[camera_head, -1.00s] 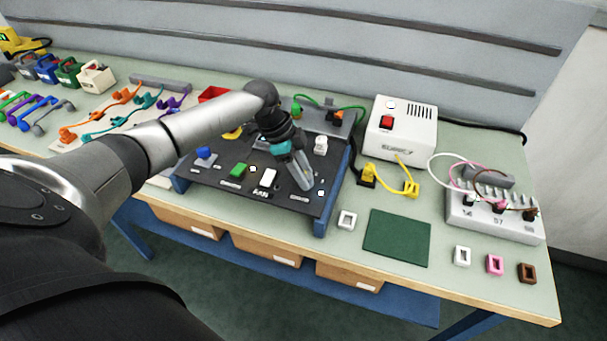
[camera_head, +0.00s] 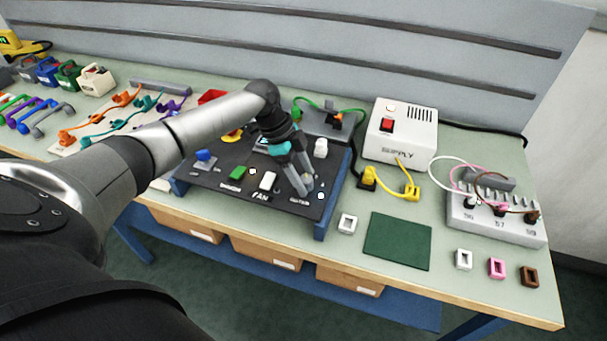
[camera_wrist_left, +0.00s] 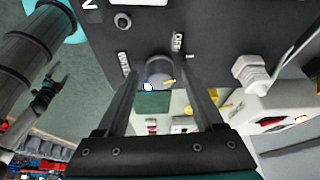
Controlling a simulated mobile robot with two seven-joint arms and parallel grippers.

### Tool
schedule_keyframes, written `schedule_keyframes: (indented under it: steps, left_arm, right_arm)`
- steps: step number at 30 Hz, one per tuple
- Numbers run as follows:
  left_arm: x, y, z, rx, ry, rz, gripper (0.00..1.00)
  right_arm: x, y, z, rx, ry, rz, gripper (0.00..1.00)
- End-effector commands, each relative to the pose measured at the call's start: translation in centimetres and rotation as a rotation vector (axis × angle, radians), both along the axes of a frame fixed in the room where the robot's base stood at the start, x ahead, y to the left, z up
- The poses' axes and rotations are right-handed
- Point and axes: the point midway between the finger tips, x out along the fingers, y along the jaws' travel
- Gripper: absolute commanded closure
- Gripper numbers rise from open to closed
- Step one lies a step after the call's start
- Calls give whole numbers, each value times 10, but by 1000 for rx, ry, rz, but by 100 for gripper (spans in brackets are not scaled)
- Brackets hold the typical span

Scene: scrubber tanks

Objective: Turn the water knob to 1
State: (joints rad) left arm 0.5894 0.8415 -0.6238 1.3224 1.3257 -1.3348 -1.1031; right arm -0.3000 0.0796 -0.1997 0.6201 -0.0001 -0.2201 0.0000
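In the head view my left gripper (camera_head: 303,191) points down at the panel's right front part and hides the knob.
The panel also bears a white fan switch (camera_head: 267,181), a green switch (camera_head: 238,172), a blue knob (camera_head: 204,155) and a white knob (camera_head: 321,148). The supply box (camera_head: 401,130) and yellow plugs (camera_head: 410,192) stand to the right. A green mat (camera_head: 397,240) lies flat beside the panel.

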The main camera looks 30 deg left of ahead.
Motion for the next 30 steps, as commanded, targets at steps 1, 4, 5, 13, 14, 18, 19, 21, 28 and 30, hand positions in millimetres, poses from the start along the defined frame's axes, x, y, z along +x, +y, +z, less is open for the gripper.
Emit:
schedule_keyframes:
  steps: [1, 4, 5, 13, 14, 18, 19, 21, 28, 30]
  left_arm:
    - [0, 0, 0, 0, 0, 0, 25]
    - [0, 0, 0, -1, -1, 0, 25]
    - [0, 0, 0, -1, -1, 0, 25]
    - [-1, 5, 14, 0, -2, 1, 25]
    - [-1, 7, 18, 0, -3, 1, 25]
    - [-5, 19, 47, 2, -6, 1, 25]
    - [-6, 21, 54, 3, -6, 0, 25]
    - [-8, 28, 70, 3, -5, 1, 25]
    - [-14, 46, 116, 2, -3, 2, 25]
    - [-16, 49, 125, 0, -2, 1, 25]
  right_arm:
    - [0, 0, 0, 0, 0, 0, 5]
    - [0, 0, 0, 0, 0, 0, 5]
    - [0, 0, 0, 0, 0, 0, 5]
    - [0, 0, 1, 0, 0, 0, 5]
    - [0, 0, 2, -1, 0, 0, 5]
    - [0, 0, 4, -1, 0, 0, 5]
    - [0, 0, 5, -1, 0, 0, 5]
    - [0, 0, 6, -1, 0, 1, 5]
    - [0, 0, 8, -1, 0, 1, 5]
    - [0, 0, 8, -1, 0, 1, 5]
